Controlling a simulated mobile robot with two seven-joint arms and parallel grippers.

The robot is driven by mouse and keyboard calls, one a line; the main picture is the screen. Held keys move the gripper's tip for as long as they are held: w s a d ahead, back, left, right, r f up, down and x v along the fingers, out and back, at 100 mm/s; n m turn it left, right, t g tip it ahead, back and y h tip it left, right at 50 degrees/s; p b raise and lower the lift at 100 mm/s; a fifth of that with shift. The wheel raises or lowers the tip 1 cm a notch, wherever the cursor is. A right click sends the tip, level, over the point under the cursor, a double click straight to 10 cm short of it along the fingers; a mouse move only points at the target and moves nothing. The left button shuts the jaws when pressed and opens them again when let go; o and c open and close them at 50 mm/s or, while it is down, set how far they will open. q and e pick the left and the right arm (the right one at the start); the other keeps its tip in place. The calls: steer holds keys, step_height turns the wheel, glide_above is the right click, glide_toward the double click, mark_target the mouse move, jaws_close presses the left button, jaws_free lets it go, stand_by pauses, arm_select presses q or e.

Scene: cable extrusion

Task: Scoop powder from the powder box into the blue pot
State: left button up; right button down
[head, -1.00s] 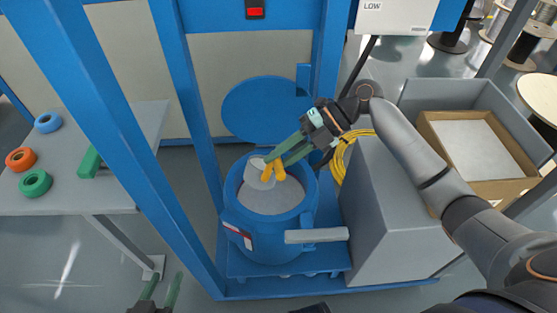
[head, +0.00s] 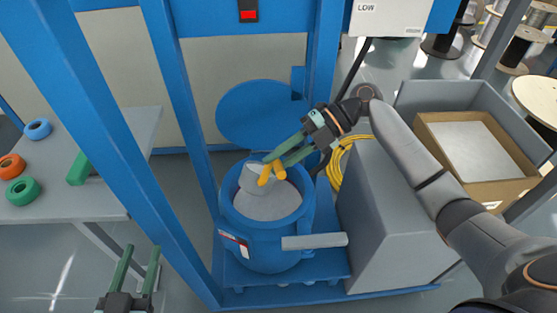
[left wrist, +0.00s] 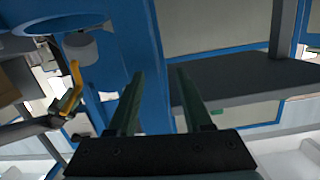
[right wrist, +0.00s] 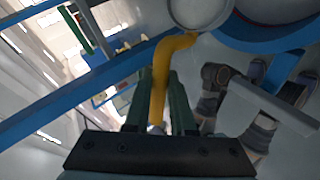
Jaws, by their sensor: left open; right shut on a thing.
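The blue pot (head: 237,213) stands open with grey powder (head: 268,206) inside, its round blue lid (head: 258,112) swung up behind it. My right gripper (head: 270,162) is over the pot, shut on the yellow handle (right wrist: 160,75) of a scoop. The grey scoop cup (head: 252,178) is tilted inside the pot's mouth, above or touching the powder; I cannot tell which. My left gripper (head: 137,272) is open and empty at the lower left, away from the pot. The powder box (head: 425,135) is a brown carton of pale powder (head: 475,148) at the right.
The powder box sits in a grey bin (head: 410,92). A grey cabinet (head: 385,215) stands between it and the pot. Blue frame posts (head: 180,95) flank the pot. A table (head: 70,205) at the left holds several coloured rings. A grey bar (head: 314,242) juts out before the pot.

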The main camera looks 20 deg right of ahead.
arm_select(q)
steer(key=r+m+t+h, duration=0.1)
steer(key=r, duration=0.3)
steer(key=r+m+t+h+b, duration=0.1)
steer(key=r+t, duration=0.1)
steer(key=r, duration=0.3)
steer(key=r+m+t+h+b, duration=0.1)
steer(key=r+t, duration=0.1)
steer(key=r, duration=0.2)
steer(key=shift+s+d+r+h, duration=0.3)
steer(key=shift+s+d, duration=0.1)
steer(key=shift+s+d+r+m+t+h+b, duration=0.7)
steer(key=shift+s+r+m+h+b, duration=1.25)
steer(key=shift+s+r+m+h, duration=1.5)
step_height(320, 180, down, 10)
steer(key=w+n+b, duration=0.1)
steer(key=n+b, duration=0.1)
steer(key=b, duration=0.7)
steer(key=shift+w+d+g, duration=0.25)
steer(key=shift+d+g, duration=0.15)
steer(key=shift+d, duration=0.05)
arm_select(e)
steer(key=w+d+f+m+g+y, duration=0.1)
steer(key=w+d+f+m+y, duration=0.1)
steer(key=d+y, duration=0.4)
steer(key=shift+w+d+m+y, duration=0.3)
steer(key=shift+w+d, duration=0.15)
steer(key=shift+w, duration=0.45)
arm_select(q)
steer(key=shift+r, duration=0.15)
